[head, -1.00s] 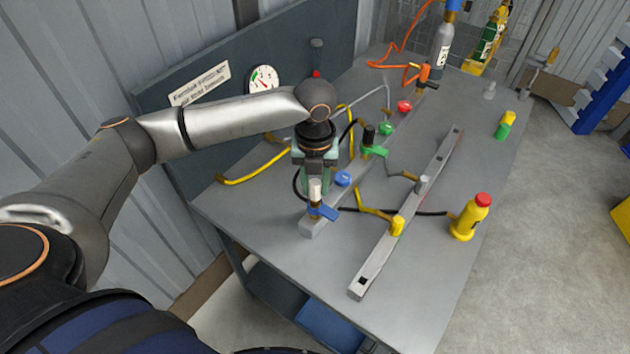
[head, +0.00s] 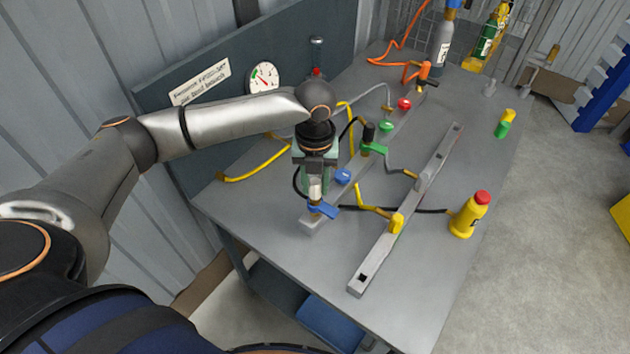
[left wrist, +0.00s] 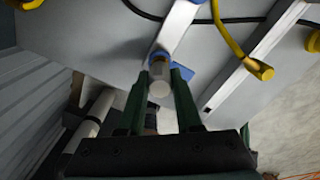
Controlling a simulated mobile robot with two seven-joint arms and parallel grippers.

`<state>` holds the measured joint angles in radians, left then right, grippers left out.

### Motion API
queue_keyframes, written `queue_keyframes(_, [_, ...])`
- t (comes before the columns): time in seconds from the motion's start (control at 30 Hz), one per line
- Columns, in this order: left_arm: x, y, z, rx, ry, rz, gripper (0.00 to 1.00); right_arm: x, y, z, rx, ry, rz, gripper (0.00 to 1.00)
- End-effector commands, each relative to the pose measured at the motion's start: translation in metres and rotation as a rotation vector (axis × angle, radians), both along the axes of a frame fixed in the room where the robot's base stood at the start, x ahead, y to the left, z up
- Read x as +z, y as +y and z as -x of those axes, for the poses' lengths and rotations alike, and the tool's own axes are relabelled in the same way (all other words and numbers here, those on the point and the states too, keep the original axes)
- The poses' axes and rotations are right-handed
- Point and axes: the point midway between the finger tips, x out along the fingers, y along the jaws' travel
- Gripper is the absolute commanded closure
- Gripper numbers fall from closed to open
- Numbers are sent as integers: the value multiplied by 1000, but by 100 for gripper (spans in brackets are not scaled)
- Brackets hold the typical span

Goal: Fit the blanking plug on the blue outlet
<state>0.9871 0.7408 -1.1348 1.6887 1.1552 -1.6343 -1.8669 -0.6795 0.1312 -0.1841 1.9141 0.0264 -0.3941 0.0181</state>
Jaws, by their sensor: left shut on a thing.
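My left gripper (head: 316,180) points down over the near end of the grey manifold bar on the bench. It is shut on a small pale metal plug (left wrist: 159,82), which shows between the dark green fingers in the left wrist view. The blue outlet (head: 318,209), with its blue lever, is directly below the plug at the bar's near end. Its blue collar (left wrist: 160,57) shows just beyond the plug in the left wrist view. The plug lines up closely with the outlet; I cannot tell whether it is seated. My right gripper is not in view.
Yellow and black hoses run close by. A second rail (head: 372,268) lies to the right. A yellow bottle (head: 468,216) stands at the bench's right edge.

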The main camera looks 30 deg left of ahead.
Motion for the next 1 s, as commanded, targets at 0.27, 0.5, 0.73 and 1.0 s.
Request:
queue_keyframes(0.27, [0, 0, 0, 0, -1, 0, 100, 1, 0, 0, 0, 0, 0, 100])
queue_keyframes(0.5, [-2, 0, 0, 0, 0, 1, 100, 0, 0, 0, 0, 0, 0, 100])
queue_keyframes(0.73, [-6, 0, 0, 0, 0, 1, 100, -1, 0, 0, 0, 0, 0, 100])
queue_keyframes(1.0, [-11, 0, 0, 0, 0, 0, 100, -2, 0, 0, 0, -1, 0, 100])
